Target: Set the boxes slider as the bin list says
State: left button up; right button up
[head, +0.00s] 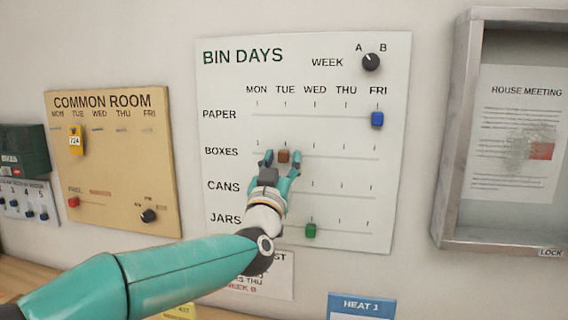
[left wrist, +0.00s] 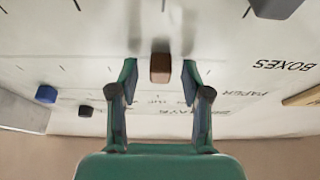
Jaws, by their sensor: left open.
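The BIN DAYS board (head: 330,160) hangs on the wall in the head view. Its brown boxes slider (head: 284,156) stands under TUE in the BOXES row. My left gripper (head: 280,161) is at this slider, with one finger on either side. In the left wrist view, the slider (left wrist: 160,68) shows between the open fingertips (left wrist: 160,82), with a gap on both sides. A white paper (head: 272,274) below the board is partly hidden by my left arm; "ST", "S THU" and "WEEK B" can be read. My right gripper is not in view.
The blue paper slider (head: 377,119) stands under FRI and the green jars slider (head: 311,230) lower down. The week knob (head: 371,62) is at top right. A COMMON ROOM board (head: 110,190) is left; a metal-framed notice case (head: 455,150) is right.

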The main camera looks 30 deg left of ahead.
pick_arm(q)
jog(key=shift+s+d+f, duration=0.1)
jog(key=shift+s+f, duration=0.1)
jog(key=shift+s, duration=0.1)
jog(key=v, duration=1.1)
jog(key=shift+s, duration=0.15)
